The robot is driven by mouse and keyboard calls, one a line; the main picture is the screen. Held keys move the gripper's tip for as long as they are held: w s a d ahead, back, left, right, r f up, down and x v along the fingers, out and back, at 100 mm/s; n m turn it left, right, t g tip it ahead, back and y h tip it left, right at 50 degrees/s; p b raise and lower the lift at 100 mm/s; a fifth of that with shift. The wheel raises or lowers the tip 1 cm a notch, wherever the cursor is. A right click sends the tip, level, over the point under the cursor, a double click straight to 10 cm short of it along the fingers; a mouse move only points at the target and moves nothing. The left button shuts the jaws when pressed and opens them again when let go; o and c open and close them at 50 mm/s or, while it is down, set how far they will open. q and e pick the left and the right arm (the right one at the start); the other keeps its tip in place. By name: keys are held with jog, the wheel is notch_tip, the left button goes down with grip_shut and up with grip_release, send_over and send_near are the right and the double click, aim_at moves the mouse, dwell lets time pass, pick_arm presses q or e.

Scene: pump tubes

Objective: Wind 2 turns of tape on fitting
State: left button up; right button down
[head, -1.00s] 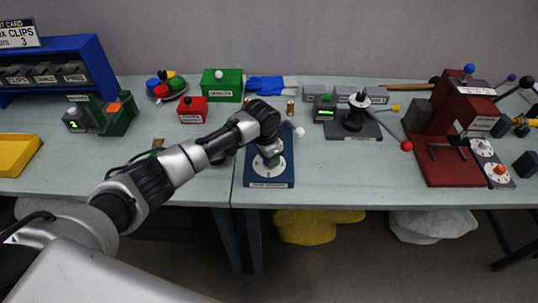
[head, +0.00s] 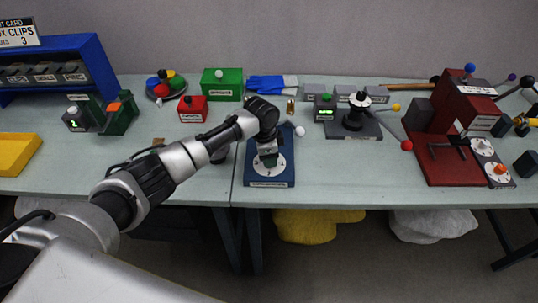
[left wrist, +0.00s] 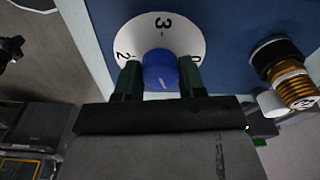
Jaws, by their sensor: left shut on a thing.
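A blue station (head: 285,178) with a white numbered dial (head: 280,165) sits at the front edge of the table. My left gripper (head: 268,158) reaches down over the dial. In the left wrist view, the dial (left wrist: 196,40) shows the numerals 2, 3 and part of a 0. My left gripper (left wrist: 160,85) has its green fingers on either side of a blue knob (left wrist: 160,66) with a white mark, and is shut on it. A brass threaded fitting (left wrist: 293,82) with a black ring stands to the right of the dial there. No tape is clearly identifiable. My right gripper is not visible.
A lever with a white ball (head: 299,131) rises at the station's right. A brass piece (head: 291,107) stands behind it. A black reel stand (head: 355,120) and a dark red press (head: 450,170) are to the right.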

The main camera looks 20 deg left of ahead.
pick_arm(q)
jog(key=m, duration=0.3)
jog(key=shift+b, duration=0.3)
jog(key=o, duration=0.8)
